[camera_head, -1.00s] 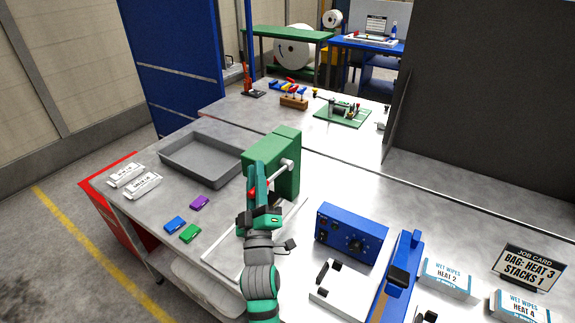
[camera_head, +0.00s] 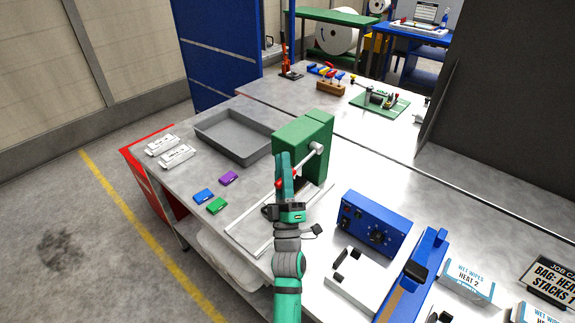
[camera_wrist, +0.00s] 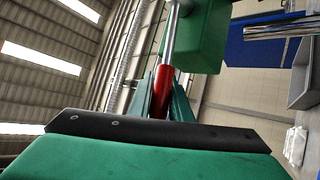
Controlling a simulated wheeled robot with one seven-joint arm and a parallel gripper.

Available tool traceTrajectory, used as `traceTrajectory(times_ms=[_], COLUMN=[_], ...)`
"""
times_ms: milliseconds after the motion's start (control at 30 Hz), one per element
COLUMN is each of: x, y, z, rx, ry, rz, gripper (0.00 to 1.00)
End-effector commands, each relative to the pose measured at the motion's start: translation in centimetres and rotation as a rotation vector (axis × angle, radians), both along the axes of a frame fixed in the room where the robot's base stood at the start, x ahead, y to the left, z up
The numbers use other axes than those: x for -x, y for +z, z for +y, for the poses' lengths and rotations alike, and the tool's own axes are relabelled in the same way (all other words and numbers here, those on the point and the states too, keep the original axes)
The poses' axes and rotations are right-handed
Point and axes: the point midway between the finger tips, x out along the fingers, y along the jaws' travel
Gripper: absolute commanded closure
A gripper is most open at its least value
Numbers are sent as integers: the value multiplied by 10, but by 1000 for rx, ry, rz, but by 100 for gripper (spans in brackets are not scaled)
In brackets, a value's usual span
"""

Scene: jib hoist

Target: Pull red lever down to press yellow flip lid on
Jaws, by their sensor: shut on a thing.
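The green press (camera_head: 316,150) stands on the bench, with a pale metal lever arm (camera_head: 306,161) on its side. The lever's red grip (camera_wrist: 163,92) is between my gripper's two green fingers in the wrist view. My gripper (camera_head: 283,165) is shut on it, beside the press in the head view, where only a bit of red shows. The lever's rod (camera_wrist: 172,38) runs up from the grip to the green press body (camera_wrist: 203,42). I see no yellow flip lid; my arm and the press hide part of the area below.
Purple (camera_head: 229,178), blue (camera_head: 204,196) and green (camera_head: 217,205) small pieces lie left of the press. A grey tray (camera_head: 232,153) sits behind them. A blue control box (camera_head: 374,223) stands to the right. White packs (camera_head: 177,156) lie at the left edge.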

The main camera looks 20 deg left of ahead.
Motion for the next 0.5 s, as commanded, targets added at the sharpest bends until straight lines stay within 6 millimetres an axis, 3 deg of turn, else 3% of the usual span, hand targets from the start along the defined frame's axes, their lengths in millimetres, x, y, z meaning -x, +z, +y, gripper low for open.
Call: traceTrajectory(times_ms=[33, 200, 233, 300, 500], x=[-4, -4, -4, -4, -4], y=[-15, -16, -16, -16, -13], z=[2, 2, 2, 2, 1], rx=[13, 13, 13, 13, 10], ry=[-4, -4, -5, -4, -3], rz=[28, 30, 30, 31, 25], gripper=[100, 100, 78, 65, 65])
